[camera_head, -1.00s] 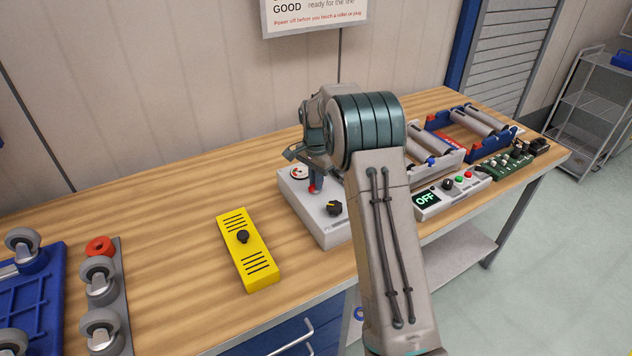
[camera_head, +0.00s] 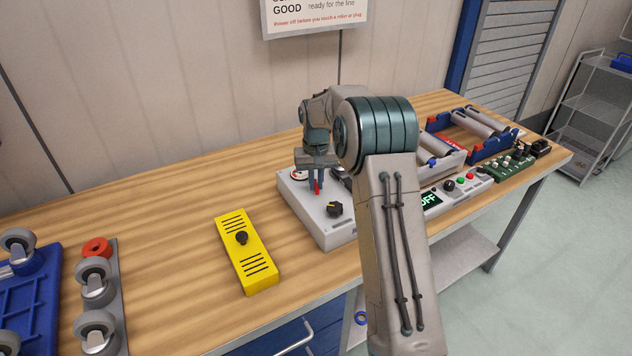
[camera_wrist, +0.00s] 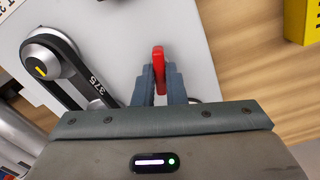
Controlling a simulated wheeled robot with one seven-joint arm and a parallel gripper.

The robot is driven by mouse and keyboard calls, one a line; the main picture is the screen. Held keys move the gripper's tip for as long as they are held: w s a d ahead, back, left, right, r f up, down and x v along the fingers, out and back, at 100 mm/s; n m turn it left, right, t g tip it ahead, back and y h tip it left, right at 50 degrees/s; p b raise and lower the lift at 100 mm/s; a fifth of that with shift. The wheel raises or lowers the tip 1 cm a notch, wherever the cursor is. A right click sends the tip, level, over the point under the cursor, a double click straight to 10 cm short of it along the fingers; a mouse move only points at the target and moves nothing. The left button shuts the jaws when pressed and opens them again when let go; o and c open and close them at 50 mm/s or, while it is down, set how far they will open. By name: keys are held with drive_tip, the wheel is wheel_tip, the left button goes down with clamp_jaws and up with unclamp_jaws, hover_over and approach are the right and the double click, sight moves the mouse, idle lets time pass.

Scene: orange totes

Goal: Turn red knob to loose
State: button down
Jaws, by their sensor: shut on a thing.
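The red knob (camera_head: 317,187) stands on top of a light grey box (camera_head: 316,223) on the workbench. My gripper (camera_head: 316,180) points down over the box and is shut on the knob. In the wrist view the knob (camera_wrist: 159,62) shows as a narrow red bar between the two grey-blue fingers (camera_wrist: 160,88). The fingers hide its lower part. Any "loose" marking around the knob cannot be read.
A yellow box (camera_head: 246,262) stands to the left. A control unit (camera_head: 455,192) reading OFF is to the right. Bare wood lies left of the yellow box.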

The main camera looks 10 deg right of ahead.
sight(316, 183)
drive_tip(key=shift+r+n, duration=0.1)
drive_tip(key=shift+n, duration=1.8)
drive_tip(key=c, duration=1.5)
unclamp_jaws()
drive_tip(key=shift+r, duration=0.1)
wheel_tip(316, 183, up, 14)
drive_tip(key=shift+f+b, duration=0.2)
drive_tip(key=shift+b, duration=0.35)
